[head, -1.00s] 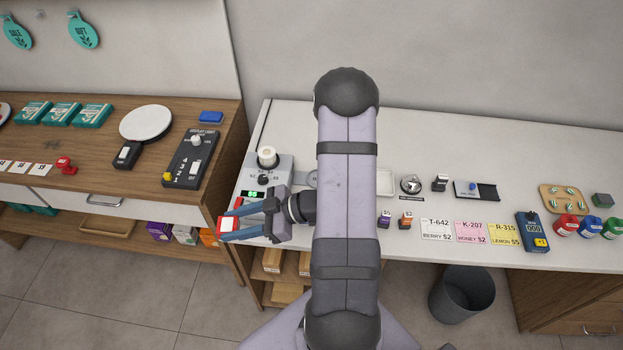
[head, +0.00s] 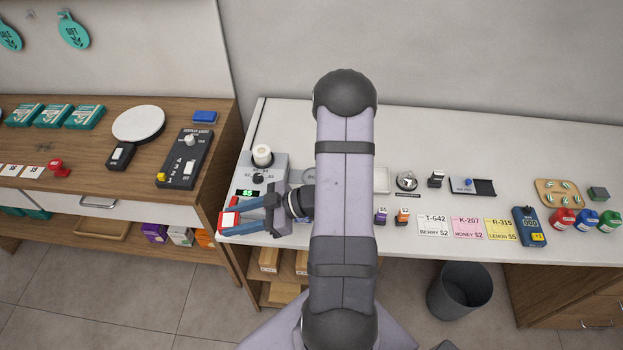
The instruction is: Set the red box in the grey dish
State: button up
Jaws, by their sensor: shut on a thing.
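A small red box with a white face (head: 229,220) is between the fingers of my gripper (head: 234,219), which is shut on it. The gripper points left over the front left corner of the white counter. Whether the box touches the counter cannot be told. A round grey thing (head: 308,177), perhaps the grey dish, shows just left of my arm, behind the gripper. My arm hides its right part.
Right of my arm are a pale tray (head: 381,180), small boxes (head: 402,216), price cards (head: 467,228) and colored jars (head: 586,219).

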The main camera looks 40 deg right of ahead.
jog(key=w+d+f+m+b, duration=0.1)
jog(key=w+d+b, duration=0.1)
jog(key=d, duration=0.3)
jog(key=w+d+f+m+t+h+b, duration=0.1)
jog(key=w+d+f+b, duration=0.1)
jog(key=d, duration=0.3)
jog(key=w+d+f+t+h+b, duration=0.1)
jog(key=w+d+b, duration=0.1)
jog(key=d+b, duration=0.2)
jog(key=shift+w+d+f+m+b, duration=0.2)
jog(key=shift+d+f+m+b, duration=0.15)
jog(key=shift+d, duration=0.3)
jog(key=d+r+m+t+h+b, duration=0.3)
jog(key=d+b, duration=0.6)
jog(key=d, duration=0.9)
jog(key=shift+m+g+h, duration=0.25)
jog(key=shift+g+h, duration=0.05)
jog(key=shift+h, duration=0.1)
jog(key=shift+w+a+f+p, duration=0.1)
jog(key=shift+f+p, duration=0.45)
jog(key=shift+f, duration=2.3)
jog(key=shift+w+f+p, duration=0.1)
jog(key=shift+f+p, duration=0.45)
jog(key=shift+f, duration=2.25)
jog(key=shift+f, duration=0.25)
jog(key=o, duration=1.1)
